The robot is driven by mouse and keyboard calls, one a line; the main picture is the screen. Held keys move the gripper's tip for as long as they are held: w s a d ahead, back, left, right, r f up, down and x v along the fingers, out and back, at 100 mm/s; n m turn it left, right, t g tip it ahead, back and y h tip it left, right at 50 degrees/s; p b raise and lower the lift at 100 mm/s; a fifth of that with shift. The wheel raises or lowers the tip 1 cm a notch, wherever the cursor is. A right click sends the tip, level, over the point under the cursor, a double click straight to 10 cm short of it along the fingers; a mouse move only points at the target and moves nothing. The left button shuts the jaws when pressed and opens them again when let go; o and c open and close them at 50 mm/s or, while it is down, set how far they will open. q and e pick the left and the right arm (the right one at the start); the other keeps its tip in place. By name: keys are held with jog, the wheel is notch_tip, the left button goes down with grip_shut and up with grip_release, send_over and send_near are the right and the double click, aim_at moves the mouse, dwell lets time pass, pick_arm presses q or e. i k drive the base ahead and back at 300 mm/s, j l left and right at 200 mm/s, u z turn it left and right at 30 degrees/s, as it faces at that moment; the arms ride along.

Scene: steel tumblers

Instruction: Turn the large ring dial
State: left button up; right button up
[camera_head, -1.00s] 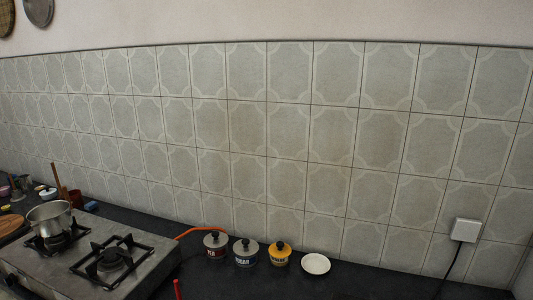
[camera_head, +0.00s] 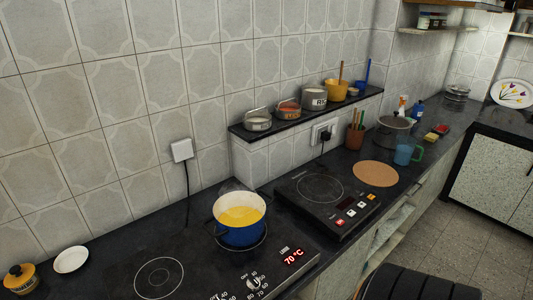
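A round dial (camera_head: 255,283) with a ring of numbers sits on the front panel of a black cooktop (camera_head: 195,262), at the bottom edge of the head view. Part of another number scale shows to its left, cut off by the frame. A red display (camera_head: 294,257) near the dial reads 70 °C. I cannot tell for certain which scale is the large ring dial. A blue pot (camera_head: 240,232) with yellow contents stands on the cooktop behind the dial.
A second black cooktop (camera_head: 327,196) with buttons stands to the right, beside a round wooden board (camera_head: 376,174). A raised shelf (camera_head: 300,121) holds several pots. A white plate (camera_head: 71,260) and yellow jar (camera_head: 21,279) stand at left. A cord hangs from a white wall box (camera_head: 182,150).

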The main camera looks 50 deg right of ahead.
aim_at(253, 283)
jog(key=k+j+z, duration=0.1)
jog(key=z, duration=1.25)
